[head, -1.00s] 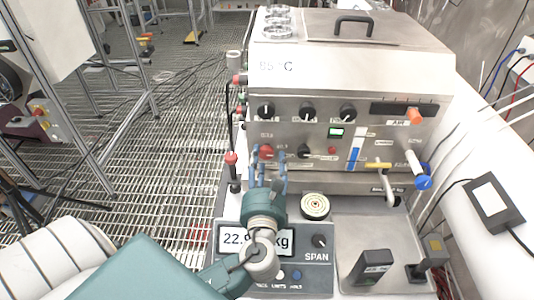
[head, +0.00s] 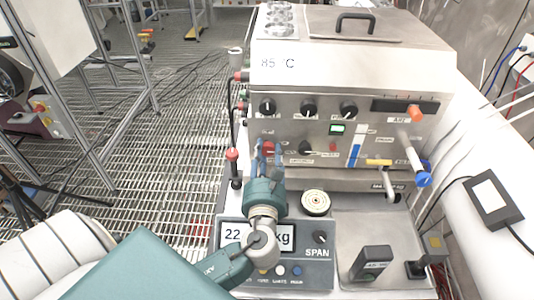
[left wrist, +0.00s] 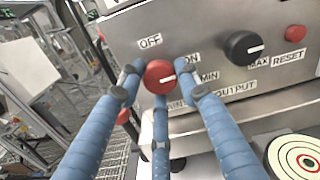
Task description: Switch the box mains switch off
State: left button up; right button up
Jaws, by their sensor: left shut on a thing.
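The box (head: 345,75) is a steel unit with a sloped lid and a front panel of knobs. Its mains switch is a red round knob (left wrist: 160,77) with a white pointer mark, between an OFF label above left and an ON label to its right. The mark points to the right, roughly toward the ON side. The switch also shows in the head view (head: 268,147), partly covered by fingers. My left gripper (left wrist: 157,82) has its blue fingers around the knob and is shut on it. My right gripper is not in view.
A black knob (left wrist: 243,47) and a red reset button (left wrist: 295,33) sit right of the switch. Below the panel are a scale (head: 300,262) with a weight display and a round target-like disc (head: 316,203). A red-topped post (head: 232,155) stands just left of the gripper.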

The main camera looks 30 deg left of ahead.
pick_arm(q)
jog(key=shift+d+f+n, duration=0.15)
jog(key=shift+f+n, duration=0.15)
jog(key=shift+n, duration=0.1)
jog(key=n+b, duration=0.1)
jog(key=n, duration=0.2)
jog(key=shift+f+b, duration=0.1)
jog(key=shift+b, duration=0.2)
jog(key=n+b, duration=0.2)
jog(key=n, duration=0.3)
jog(key=shift+d+n+b, duration=0.15)
jog(key=shift+n+b, duration=0.15)
jog(key=shift+n, duration=0.1)
jog(key=n+b, duration=0.2)
jog(key=n, duration=0.2)
jog(key=shift+w, duration=0.1)
jog(key=n, duration=0.1)
jog(key=n+b, duration=0.1)
jog(key=n, duration=0.1)
jog(key=shift+r, duration=0.35)
jog(key=shift+r+n+b, duration=0.1)
jog(key=shift+n+b, duration=0.2)
jog(key=shift+n, duration=0.2)
jog(key=shift+r, duration=0.1)
jog(key=o, duration=1.1)
jog(key=shift+w+d, duration=0.1)
